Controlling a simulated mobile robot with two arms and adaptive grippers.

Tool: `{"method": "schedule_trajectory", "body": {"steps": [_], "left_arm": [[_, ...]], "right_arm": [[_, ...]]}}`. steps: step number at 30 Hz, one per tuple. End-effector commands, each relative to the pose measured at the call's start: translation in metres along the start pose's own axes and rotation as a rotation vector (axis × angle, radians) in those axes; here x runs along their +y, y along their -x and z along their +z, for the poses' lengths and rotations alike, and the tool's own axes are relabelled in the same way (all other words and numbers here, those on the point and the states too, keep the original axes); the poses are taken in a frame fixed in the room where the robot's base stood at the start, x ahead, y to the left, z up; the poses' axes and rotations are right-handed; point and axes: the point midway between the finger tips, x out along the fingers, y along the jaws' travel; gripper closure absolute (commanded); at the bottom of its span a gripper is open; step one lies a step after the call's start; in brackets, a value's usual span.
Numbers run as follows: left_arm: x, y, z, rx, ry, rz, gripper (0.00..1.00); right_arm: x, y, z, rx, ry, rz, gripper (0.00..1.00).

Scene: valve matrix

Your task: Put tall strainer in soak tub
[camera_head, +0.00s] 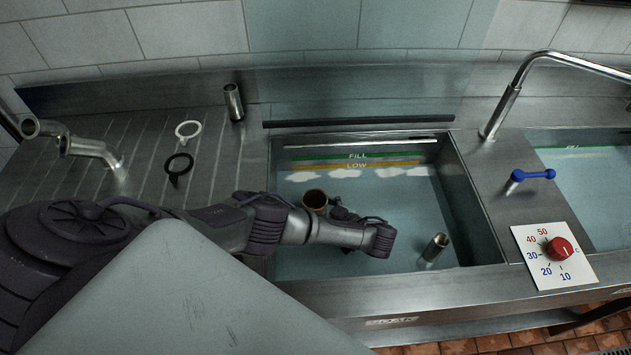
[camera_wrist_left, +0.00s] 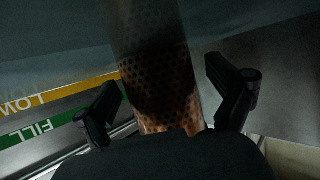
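The tall strainer, a copper-brown perforated cylinder (camera_head: 315,198), stands in the water-filled soak tub (camera_head: 462,208), toward its left side. In the left wrist view the strainer (camera_wrist_left: 165,90) passes between the two dark fingers of my left gripper (camera_wrist_left: 165,95). The fingers stand apart, with a visible gap on the right side and a narrow one on the left. In the head view my left gripper (camera_head: 343,213) is beside the strainer, partly hidden behind my wrist. The strainer's lower part looks dim, seemingly under water. My right gripper is not in view.
A metal standpipe (camera_head: 435,249) rises in the tub's front right. A white ring (camera_head: 188,130), a black ring (camera_head: 178,166) and a metal cylinder (camera_head: 234,102) are on the left drainboard. A blue lever (camera_head: 533,175), a red dial (camera_head: 560,249) and a faucet (camera_head: 503,100) are at right.

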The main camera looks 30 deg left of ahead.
Motion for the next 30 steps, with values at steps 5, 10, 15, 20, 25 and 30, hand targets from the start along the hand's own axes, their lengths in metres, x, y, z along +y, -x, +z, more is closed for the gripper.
{"method": "schedule_trajectory", "body": {"steps": [5, 10, 15, 20, 25, 30], "left_arm": [[0.0, 0.0, 0.0, 0.0, 0.0, 0.0, 0.05], [0.0, 0.011, 0.0, -0.004, -0.001, 0.002, 0.05], [0.001, 0.041, 0.001, -0.005, 0.001, 0.002, 0.05], [0.0, 0.065, -0.002, -0.003, 0.0, 0.001, 0.05], [0.0, 0.076, -0.002, 0.0, 0.001, 0.0, 0.05], [0.0, 0.076, -0.002, 0.0, 0.001, 0.0, 0.05]], "right_arm": [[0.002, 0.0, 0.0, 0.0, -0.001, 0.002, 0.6], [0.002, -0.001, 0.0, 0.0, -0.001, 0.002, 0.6], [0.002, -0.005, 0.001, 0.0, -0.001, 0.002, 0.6], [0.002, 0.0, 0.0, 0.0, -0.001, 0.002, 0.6], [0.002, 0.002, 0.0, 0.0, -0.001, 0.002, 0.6], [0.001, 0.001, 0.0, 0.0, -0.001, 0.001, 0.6]]}}
